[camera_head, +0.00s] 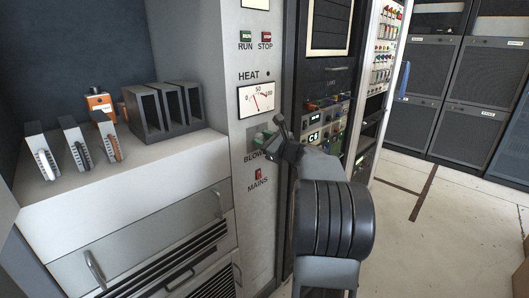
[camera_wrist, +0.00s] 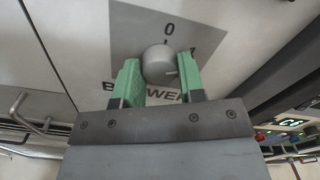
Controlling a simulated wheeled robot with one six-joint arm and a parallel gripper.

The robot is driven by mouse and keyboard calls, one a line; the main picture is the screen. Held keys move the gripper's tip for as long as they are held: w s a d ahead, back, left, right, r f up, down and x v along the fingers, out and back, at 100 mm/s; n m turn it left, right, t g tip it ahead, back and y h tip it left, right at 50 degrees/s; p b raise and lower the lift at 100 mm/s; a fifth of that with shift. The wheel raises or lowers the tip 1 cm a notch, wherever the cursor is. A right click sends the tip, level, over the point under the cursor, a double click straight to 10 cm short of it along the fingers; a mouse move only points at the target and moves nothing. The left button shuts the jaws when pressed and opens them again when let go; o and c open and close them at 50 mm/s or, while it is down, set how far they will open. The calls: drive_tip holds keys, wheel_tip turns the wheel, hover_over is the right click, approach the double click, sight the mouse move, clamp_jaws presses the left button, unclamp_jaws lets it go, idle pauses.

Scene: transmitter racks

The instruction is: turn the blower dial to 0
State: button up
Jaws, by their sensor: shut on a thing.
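The blower dial (camera_wrist: 158,60) is a round grey knob on a dark grey square plate. A "0" is printed above it, another mark is partly visible to its upper right, and "BLOWER" is printed below, partly covered by my fingers. In the head view my gripper (camera_head: 267,136) reaches the panel at the BLOWER label and mostly hides the dial.
Above the dial are a HEAT meter (camera_head: 256,98), a green RUN button (camera_head: 245,36) and a red STOP button (camera_head: 266,37). A red MAINS switch (camera_head: 258,174) sits below. A shelf (camera_head: 165,150) with grey blocks stands left. Open floor (camera_head: 460,215) lies right.

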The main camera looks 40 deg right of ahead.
drive_tip(key=shift+f+n+b, duration=0.1)
drive_tip(key=shift+n+b, duration=6.3)
drive_tip(key=shift+b, duration=0.5)
drive_tip(key=o, duration=0.9)
drive_tip(key=s, duration=0.4)
drive_tip(key=s+d, duration=0.1)
drive_tip(key=s, duration=0.4)
drive_tip(key=s+d+p, duration=0.1)
drive_tip(key=s, duration=0.3)
drive_tip(key=shift+s+d, duration=0.25)
drive_tip(key=shift+s, duration=0.05)
